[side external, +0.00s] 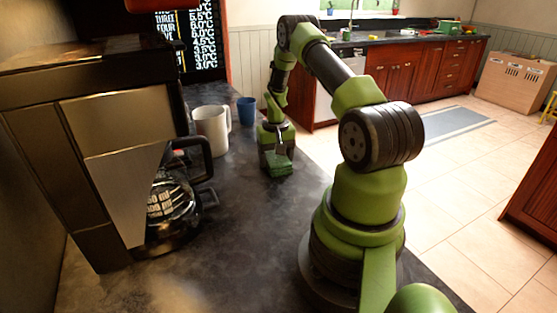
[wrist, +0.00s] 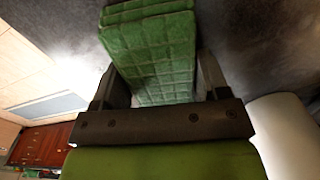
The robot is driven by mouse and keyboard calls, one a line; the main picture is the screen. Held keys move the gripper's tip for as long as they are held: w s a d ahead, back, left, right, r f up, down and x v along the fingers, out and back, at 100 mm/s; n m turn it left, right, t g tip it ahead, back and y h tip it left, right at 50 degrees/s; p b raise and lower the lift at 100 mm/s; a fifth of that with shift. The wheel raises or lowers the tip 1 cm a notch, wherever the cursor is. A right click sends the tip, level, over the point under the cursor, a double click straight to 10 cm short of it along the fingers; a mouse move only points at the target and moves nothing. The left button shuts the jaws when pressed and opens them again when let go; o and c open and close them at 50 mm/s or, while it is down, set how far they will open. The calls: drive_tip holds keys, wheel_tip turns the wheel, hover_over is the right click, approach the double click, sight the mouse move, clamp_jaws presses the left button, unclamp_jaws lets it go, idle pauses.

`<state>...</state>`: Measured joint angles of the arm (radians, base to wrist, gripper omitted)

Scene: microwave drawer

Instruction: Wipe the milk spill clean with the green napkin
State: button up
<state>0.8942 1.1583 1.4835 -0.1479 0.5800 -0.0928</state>
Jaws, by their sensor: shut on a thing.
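The green napkin (side external: 278,164) is a thick folded block with a quilted, grid-like surface. My gripper (side external: 273,151) is shut on it, low over the dark countertop (side external: 250,210). In the wrist view the napkin (wrist: 150,50) sits between the two dark fingers (wrist: 155,88), which press on its sides. I cannot tell whether the napkin touches the counter. A pale, hazy patch (wrist: 85,50) shows on the counter left of the napkin in the wrist view; I cannot tell whether it is milk or glare.
A white mug (side external: 211,131) stands left of my gripper, with a blue cup (side external: 246,110) behind it. A coffee maker with a glass carafe (side external: 172,205) fills the left side. The counter's right edge drops to a tiled floor (side external: 450,200). Counter in front of the napkin is clear.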

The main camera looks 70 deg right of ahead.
sight(296, 187)
drive_tip(key=shift+w+d, duration=0.25)
drive_tip(key=shift+w, duration=0.05)
drive_tip(key=shift+s, duration=0.1)
drive_tip(key=shift+s+a+f, duration=0.2)
drive_tip(key=shift+s+a, duration=0.8)
drive_tip(key=shift+a, duration=0.05)
drive_tip(key=shift+s+a+r, duration=0.15)
drive_tip(key=shift+s+a, duration=1)
drive_tip(key=shift+s+a+r, duration=0.15)
drive_tip(key=shift+s+a, duration=2.6)
drive_tip(key=shift+s, duration=0.05)
drive_tip(key=shift+w+d+f, duration=0.15)
drive_tip(key=shift+w+d, duration=4.85)
drive_tip(key=shift+s+a+f, duration=0.15)
drive_tip(key=shift+s+a, duration=1)
drive_tip(key=shift+s+a+r, duration=0.15)
drive_tip(key=shift+s+a, duration=0.9)
drive_tip(key=shift+s+a+r, duration=0.15)
drive_tip(key=shift+s+a, duration=1.85)
